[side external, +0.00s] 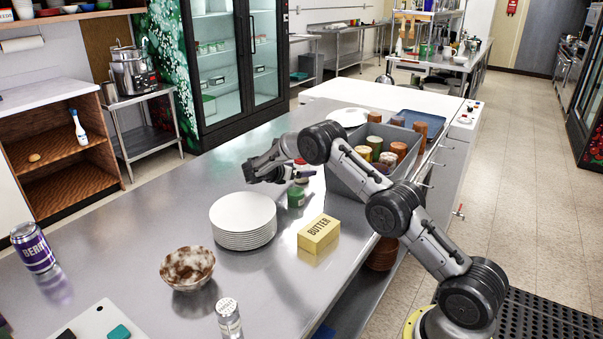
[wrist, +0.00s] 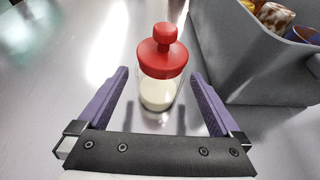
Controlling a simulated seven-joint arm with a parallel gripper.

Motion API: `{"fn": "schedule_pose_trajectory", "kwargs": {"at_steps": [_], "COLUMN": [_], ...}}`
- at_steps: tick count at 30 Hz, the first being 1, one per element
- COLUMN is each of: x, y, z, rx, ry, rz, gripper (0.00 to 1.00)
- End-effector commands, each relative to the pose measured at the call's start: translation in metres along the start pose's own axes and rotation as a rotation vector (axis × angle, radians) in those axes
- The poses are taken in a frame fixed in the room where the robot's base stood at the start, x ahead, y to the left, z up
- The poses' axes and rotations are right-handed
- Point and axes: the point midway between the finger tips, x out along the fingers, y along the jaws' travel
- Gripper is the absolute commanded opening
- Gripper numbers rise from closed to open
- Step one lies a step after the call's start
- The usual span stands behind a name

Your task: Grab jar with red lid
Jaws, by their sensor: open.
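The jar with the red lid (wrist: 158,92) stands upright on the steel counter in the wrist view. It is clear glass with pale contents, and its red lid (wrist: 163,58) has a round knob. My gripper (wrist: 159,74) is open, with one purple finger on each side of the jar in the picture. Gaps show between both fingers and the glass. I cannot tell how far the fingertips reach around it in depth. In the side view, my gripper (side external: 286,174) is low over the counter, and the jar's red lid (side external: 301,162) shows just behind it; most of the jar is hidden.
A grey bin (wrist: 262,78) with cups stands close on the jar's right in the wrist view. In the side view, a green container (side external: 296,197), stacked white plates (side external: 243,222) and a butter box (side external: 318,236) are near my gripper.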

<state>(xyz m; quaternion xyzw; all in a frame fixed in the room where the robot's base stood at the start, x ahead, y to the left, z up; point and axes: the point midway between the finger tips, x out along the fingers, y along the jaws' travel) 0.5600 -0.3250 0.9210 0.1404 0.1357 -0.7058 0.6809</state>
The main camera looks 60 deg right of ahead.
Motion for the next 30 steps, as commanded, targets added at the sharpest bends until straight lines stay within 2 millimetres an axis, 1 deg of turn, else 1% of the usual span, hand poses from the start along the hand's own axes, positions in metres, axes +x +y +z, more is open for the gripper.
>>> {"fn": "schedule_pose_trajectory", "kwargs": {"at_steps": [1, 4, 10, 11, 15, 20, 21, 26, 27, 30], "x": [0.009, 0.018, 0.018, 0.018, 0.018, 0.018, 0.018, 0.018, 0.018, 0.018], "y": [0.000, 0.000, 0.001, 0.001, 0.001, 0.001, 0.001, 0.001, 0.001, 0.001], "z": [0.000, 0.000, 0.000, 0.000, 0.000, 0.000, 0.000, 0.000, 0.000, 0.000], "rx": [0.001, 0.000, 0.000, 0.000, 0.000, 0.000, 0.000, 0.000, 0.000, 0.000], "ry": [0.000, -0.001, -0.001, -0.001, -0.001, -0.001, 0.000, 0.000, 0.000, 0.000], "rz": [-0.002, 0.000, 0.001, 0.001, 0.001, 0.001, 0.001, 0.001, 0.001, 0.001], "gripper": [1.00, 1.00, 1.00, 0.98, 0.73, 0.44, 0.37, 0.08, 0.01, 0.00]}}
